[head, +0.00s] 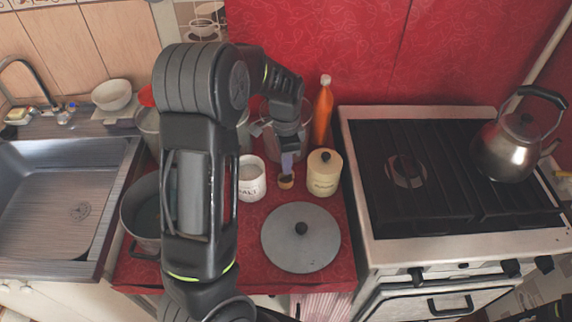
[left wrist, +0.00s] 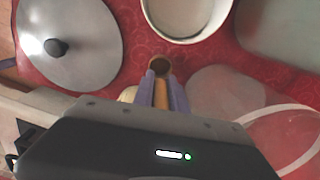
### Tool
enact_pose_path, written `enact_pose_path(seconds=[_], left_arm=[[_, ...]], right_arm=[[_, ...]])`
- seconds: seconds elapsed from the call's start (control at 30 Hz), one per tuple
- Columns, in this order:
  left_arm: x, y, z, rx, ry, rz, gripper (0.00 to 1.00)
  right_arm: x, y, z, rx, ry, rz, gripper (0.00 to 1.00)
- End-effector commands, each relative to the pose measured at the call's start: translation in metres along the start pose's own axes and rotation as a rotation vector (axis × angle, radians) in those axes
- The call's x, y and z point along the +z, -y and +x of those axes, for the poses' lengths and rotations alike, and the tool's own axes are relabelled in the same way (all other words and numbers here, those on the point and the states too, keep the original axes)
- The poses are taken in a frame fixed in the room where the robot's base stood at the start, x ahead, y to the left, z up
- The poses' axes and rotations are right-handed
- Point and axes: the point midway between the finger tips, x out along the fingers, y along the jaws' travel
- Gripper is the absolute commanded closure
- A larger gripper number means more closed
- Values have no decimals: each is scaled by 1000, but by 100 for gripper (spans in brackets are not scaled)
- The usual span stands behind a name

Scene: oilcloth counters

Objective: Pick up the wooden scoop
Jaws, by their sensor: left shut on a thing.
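The wooden scoop (head: 286,182) is small and light brown with a darker hollow. It is in the head view over the red oilcloth, between the white salt canister (head: 251,179) and the cream lidded jar (head: 324,173). My left gripper (head: 287,163) points down above it, shut on its handle. In the left wrist view the scoop's round bowl (left wrist: 160,67) sticks out past the purple-grey fingers (left wrist: 164,92), with the tan handle between them. I cannot tell whether the scoop touches the counter. My right gripper is not in view.
A grey pot lid (head: 301,252) lies in front on the oilcloth. A large pot (head: 141,212) stands left, partly behind my arm. An orange bottle (head: 323,115) stands behind. The stove (head: 357,185) with a kettle (head: 510,150) is right; the sink (head: 60,200) is left.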

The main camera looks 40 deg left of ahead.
Motion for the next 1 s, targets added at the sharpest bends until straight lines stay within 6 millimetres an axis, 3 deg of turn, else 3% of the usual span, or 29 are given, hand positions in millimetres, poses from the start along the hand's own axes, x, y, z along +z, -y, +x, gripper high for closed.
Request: enact_pose_path(seconds=[0.47,1.0], left_arm=[[-1,1,-9,-2,-2,0,100],[-1,0,-96,-2,-2,1,100]], right_arm=[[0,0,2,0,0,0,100],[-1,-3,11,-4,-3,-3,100]])
